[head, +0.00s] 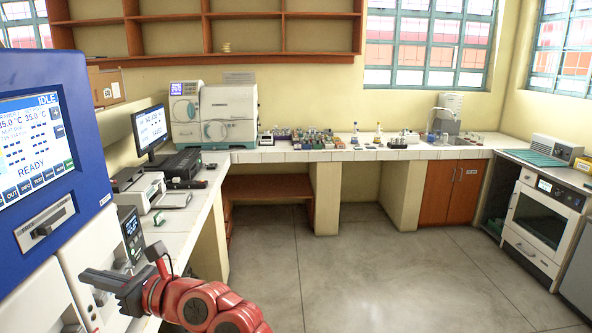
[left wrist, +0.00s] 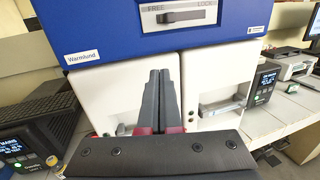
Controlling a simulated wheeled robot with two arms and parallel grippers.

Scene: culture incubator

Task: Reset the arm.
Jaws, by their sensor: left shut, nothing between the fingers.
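My left gripper (head: 98,281) shows at the lower left of the head view, at the end of my red arm. It is in front of the white lower doors of the blue incubator (head: 50,130). In the left wrist view its two dark fingers (left wrist: 160,76) are together, with nothing between them. They point at the gap between two white doors, below the blue panel (left wrist: 120,25) with a latch marked FREE and LOCK. Both doors look closed, and the right one has a metal handle (left wrist: 222,106). My right gripper is in neither view.
A white counter (head: 183,222) with a monitor (head: 151,130) and small devices runs along the left and back walls. Bottles and racks crowd the back counter. A white oven (head: 540,222) stands at the right. The floor (head: 350,270) in the middle is clear.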

